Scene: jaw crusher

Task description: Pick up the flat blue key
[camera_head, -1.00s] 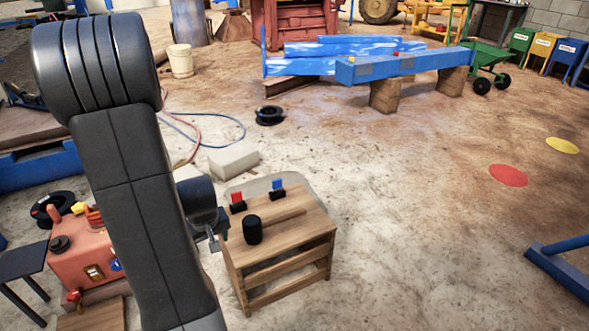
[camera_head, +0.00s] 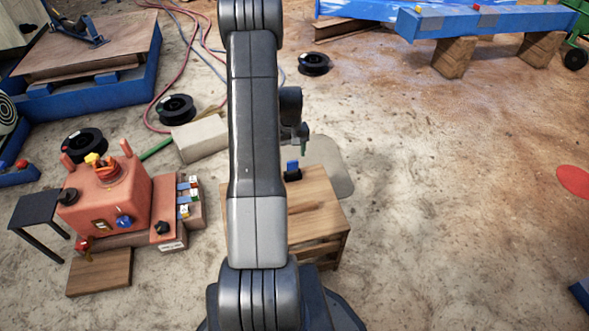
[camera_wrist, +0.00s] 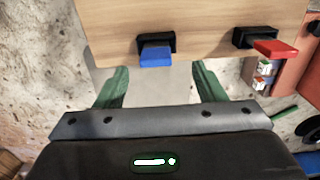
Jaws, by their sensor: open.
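The flat blue key (camera_wrist: 156,57) stands in a small black holder (camera_wrist: 156,42) at the edge of the wooden stand in the wrist view. It also shows in the head view (camera_head: 292,167), just right of my arm. My gripper (camera_wrist: 158,85) is open, with one green finger on each side and the blue key roughly midway between them, nearer the stand. In the head view my gripper (camera_head: 302,135) is mostly hidden behind my wrist, just beyond the key.
A red key (camera_wrist: 275,48) sits in a second black holder to the right on the same wooden stand (camera_head: 318,205). A red control box (camera_head: 105,200) and a small black table stand at the left. The ground right of the stand is clear.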

